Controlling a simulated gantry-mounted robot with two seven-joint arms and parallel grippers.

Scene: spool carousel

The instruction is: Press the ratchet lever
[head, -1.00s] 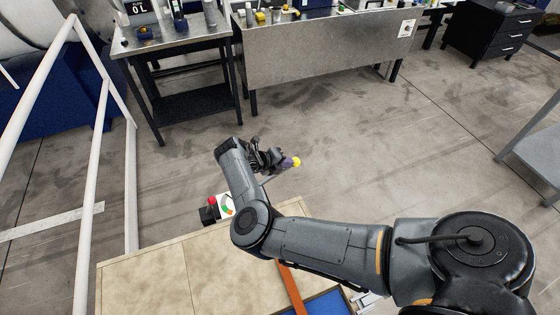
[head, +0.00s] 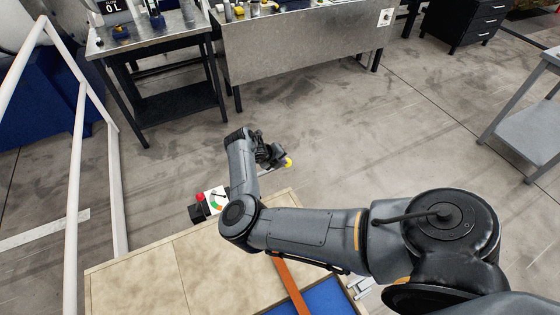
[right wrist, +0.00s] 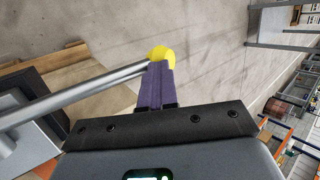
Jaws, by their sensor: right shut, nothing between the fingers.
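The ratchet lever is a grey metal rod (right wrist: 75,94) with a yellow ball knob (right wrist: 160,55) at its end. In the head view, the yellow knob (head: 288,162) sticks out past the far edge of the wooden-topped bench. My right gripper (head: 276,158) is at the knob end of the lever, with nothing held. In the right wrist view its purple fingers (right wrist: 154,84) are shut together, and their tips overlap the lower part of the knob. I cannot tell whether they touch it. The rod runs from the knob to the lower left. My left gripper is not in view.
A gauge with a coloured dial (head: 215,201) and a red button (head: 199,197) sit at the bench's (head: 150,268) far edge. An orange strip (head: 291,285) and a blue panel (head: 318,304) lie beside my right arm. Open floor lies beyond.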

